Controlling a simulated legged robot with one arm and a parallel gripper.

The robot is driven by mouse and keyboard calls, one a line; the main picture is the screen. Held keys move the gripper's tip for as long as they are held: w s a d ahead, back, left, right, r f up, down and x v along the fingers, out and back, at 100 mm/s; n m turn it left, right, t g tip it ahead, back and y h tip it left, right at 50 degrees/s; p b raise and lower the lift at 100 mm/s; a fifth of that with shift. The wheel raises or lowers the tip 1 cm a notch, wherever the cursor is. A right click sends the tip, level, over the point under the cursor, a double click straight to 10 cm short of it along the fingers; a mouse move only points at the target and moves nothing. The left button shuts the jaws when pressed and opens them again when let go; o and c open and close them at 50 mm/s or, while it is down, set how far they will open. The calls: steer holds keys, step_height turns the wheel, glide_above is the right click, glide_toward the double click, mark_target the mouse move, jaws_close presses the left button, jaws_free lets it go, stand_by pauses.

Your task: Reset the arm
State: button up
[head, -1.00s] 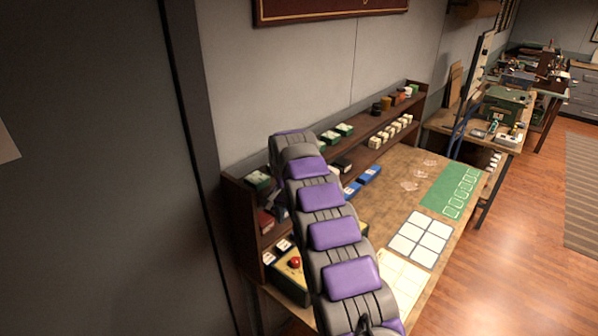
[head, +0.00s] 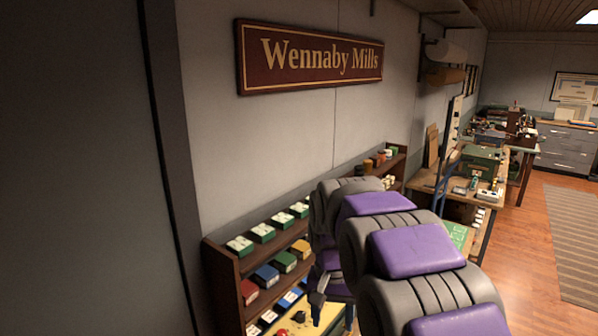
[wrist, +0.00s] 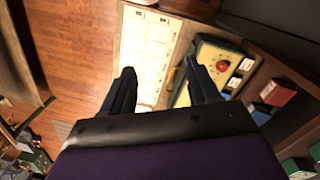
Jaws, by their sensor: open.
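My arm, grey with purple pads (head: 415,250), rises large across the lower right of the head view and bends back down at its far end. My gripper (wrist: 160,76) is open and empty in the wrist view, its two dark fingers apart above the table. In the head view the gripper (head: 317,300) is a small dark shape low beside the arm, mostly hidden by it. Nothing lies between the fingers.
A wooden shelf (head: 222,262) with several coloured boxes stands along the wall. A yellow-topped box with a red button (wrist: 221,66) and a pale gridded sheet (wrist: 148,45) lie below the gripper. Wooden floor (head: 530,240) is open at right.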

steer(key=s+d+f+n+b, duration=0.1)
steer(key=s+d+f, duration=0.2)
steer(key=s, duration=1.3)
steer(key=s+d+f+n+g+b, duration=0.1)
steer(key=s+d+f, duration=0.3)
steer(key=s, duration=1.2)
steer(key=shift+s+f+n+b, duration=0.15)
steer(key=shift+s+n+b, duration=0.15)
steer(key=shift+b, duration=0.1)
steer(key=shift+w, duration=0.1)
